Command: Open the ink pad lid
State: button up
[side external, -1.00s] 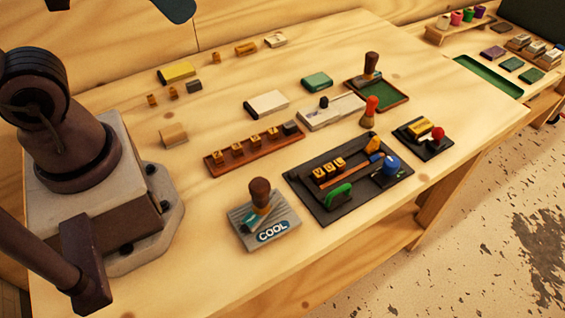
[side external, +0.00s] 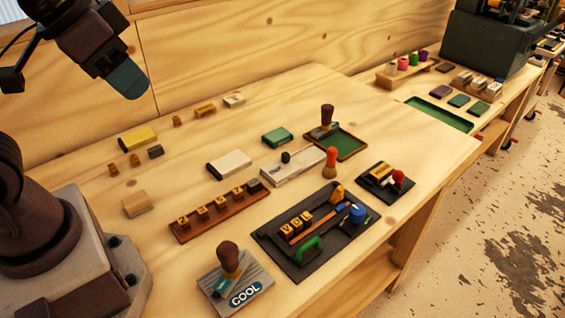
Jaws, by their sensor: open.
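My gripper (side external: 122,84) is at the upper left, high above the back of the table and apart from everything on it. It is open and empty; its blue-grey end points down and right, and the gap between the fingers is hard to make out. I cannot tell for certain which thing is the ink pad. A small green box (side external: 278,137) and a cream box with a dark end (side external: 229,163) lie flat near the middle, both apparently closed. A brown-rimmed tray with a green surface (side external: 348,143) lies behind them to the right, with a dark-handled stamp (side external: 327,118) at it.
A COOL stamp block (side external: 236,283) and a black tool tray (side external: 345,243) lie at the front. A brown letter rack (side external: 192,228), a red-handled stamp (side external: 330,160) and a yellow box (side external: 137,139) stand around.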

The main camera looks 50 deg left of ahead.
jog(key=w+d+f+n+g+h, duration=0.1)
jog(key=w+f+n+g+h, duration=0.15)
jog(key=w+f, duration=0.35)
jog(key=n+t+y, duration=0.2)
jog(key=n+y, duration=0.1)
jog(key=n, duration=3.1)
send_near(284, 154)
jog(key=shift+h, duration=0.25)
jog(key=x, duration=0.9)
jog(key=shift+w+a+f, duration=0.15)
jog(key=shift+a+f, duration=0.05)
jog(key=shift+f, duration=0.1)
jog(key=shift+c, duration=0.3)
